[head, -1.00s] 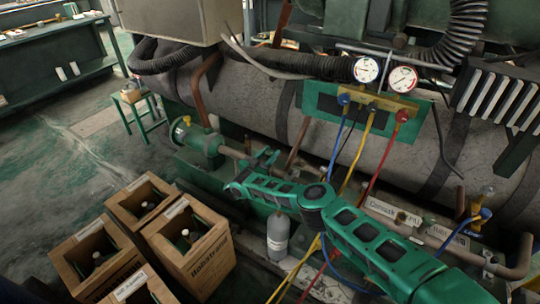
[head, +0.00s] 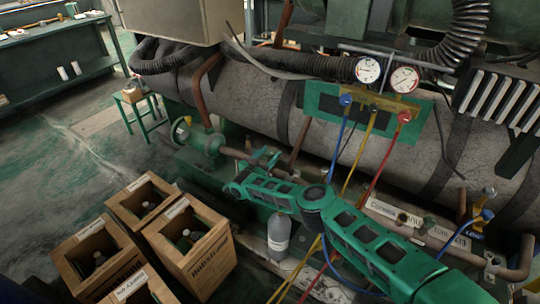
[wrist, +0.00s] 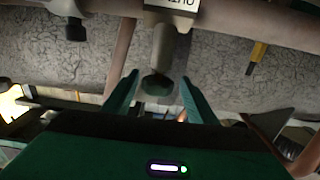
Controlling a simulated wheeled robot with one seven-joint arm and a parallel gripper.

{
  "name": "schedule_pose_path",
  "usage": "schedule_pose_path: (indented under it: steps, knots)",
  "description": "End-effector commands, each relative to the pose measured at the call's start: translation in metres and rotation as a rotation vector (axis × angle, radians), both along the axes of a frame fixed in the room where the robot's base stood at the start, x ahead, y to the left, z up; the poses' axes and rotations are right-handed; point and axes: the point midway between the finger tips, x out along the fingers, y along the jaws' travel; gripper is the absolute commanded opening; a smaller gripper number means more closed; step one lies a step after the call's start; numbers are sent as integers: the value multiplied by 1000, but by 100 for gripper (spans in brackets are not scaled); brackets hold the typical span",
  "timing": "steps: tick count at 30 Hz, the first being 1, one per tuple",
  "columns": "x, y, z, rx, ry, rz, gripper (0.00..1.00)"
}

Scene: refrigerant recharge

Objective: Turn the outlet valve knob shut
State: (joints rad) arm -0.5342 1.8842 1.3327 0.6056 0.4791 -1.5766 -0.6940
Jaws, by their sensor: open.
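A dark green knob (wrist: 157,84) on a grey stem shows in the wrist view, below a white label with partly cut-off letters. I take it for the outlet valve knob. My gripper (wrist: 152,98) is open, with one green finger on each side of the knob and gaps between. I cannot tell how deep the knob sits between the fingers. In the head view my gripper (head: 265,157) is beside the copper-brown pipe, right of the green flanged valve body (head: 206,142). The knob cannot be made out there.
The gauge manifold (head: 380,102) carries blue, yellow and red hoses that hang behind my arm. A grey bottle (head: 279,238) stands below the arm. Open cardboard boxes (head: 192,262) stand at the lower left. The large insulated tank (head: 270,112) lies behind the pipe.

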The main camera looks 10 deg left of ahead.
Motion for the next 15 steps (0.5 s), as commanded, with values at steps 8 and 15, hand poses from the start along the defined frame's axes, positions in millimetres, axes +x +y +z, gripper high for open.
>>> schedule_pose_path:
  steps: [8, 15]
  knots:
    - [-40, 18, -1, 2, 3, 4, 52]
    - [-78, 35, -2, 2, 3, 4, 52]
